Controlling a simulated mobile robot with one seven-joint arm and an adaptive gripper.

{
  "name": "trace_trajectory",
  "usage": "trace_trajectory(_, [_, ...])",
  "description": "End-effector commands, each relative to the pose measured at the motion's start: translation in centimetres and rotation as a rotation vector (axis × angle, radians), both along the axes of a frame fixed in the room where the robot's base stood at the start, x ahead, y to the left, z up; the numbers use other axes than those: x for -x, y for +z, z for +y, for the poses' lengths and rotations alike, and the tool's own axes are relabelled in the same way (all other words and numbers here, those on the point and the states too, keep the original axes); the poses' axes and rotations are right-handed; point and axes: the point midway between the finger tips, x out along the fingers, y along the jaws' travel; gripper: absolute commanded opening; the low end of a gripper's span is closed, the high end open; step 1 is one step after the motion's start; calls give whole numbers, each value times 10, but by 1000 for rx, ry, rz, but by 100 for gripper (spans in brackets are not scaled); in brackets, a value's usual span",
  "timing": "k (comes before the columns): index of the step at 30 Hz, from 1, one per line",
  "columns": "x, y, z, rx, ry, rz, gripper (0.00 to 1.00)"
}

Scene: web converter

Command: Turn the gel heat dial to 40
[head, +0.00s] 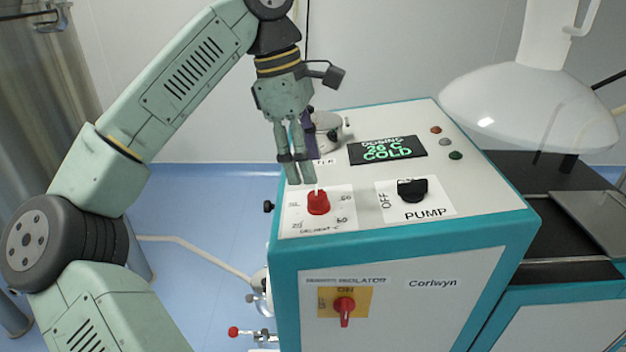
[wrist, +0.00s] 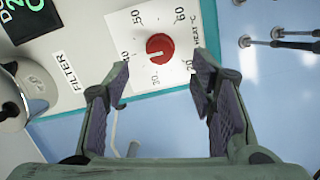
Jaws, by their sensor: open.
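The gel heat dial (head: 318,203) is a red knob on a white scale plate on top of the teal-edged machine. In the wrist view the red knob (wrist: 160,47) shows a white mark running toward the left side of the scale, where the 40 is partly hidden by a finger. Its exact reading is unclear. My gripper (head: 297,172) points down just behind the dial. In the wrist view my gripper (wrist: 163,88) is open and empty, its fingers apart, with the knob beyond the tips and not between them.
The black PUMP switch (head: 412,190) sits right of the dial. A display (head: 388,150) reads 26 C COLD. A red isolator switch (head: 344,306) is on the front face. A FILTER label (wrist: 65,72) and a rounded metallic fitting (wrist: 12,100) lie left in the wrist view.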

Motion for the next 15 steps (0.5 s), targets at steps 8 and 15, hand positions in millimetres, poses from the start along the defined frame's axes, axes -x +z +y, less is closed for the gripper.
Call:
trace_trajectory(8, [-1, 45, 11, -3, 3, 0, 51])
trace_trajectory(15, [-1, 55, 14, 0, 0, 0, 51])
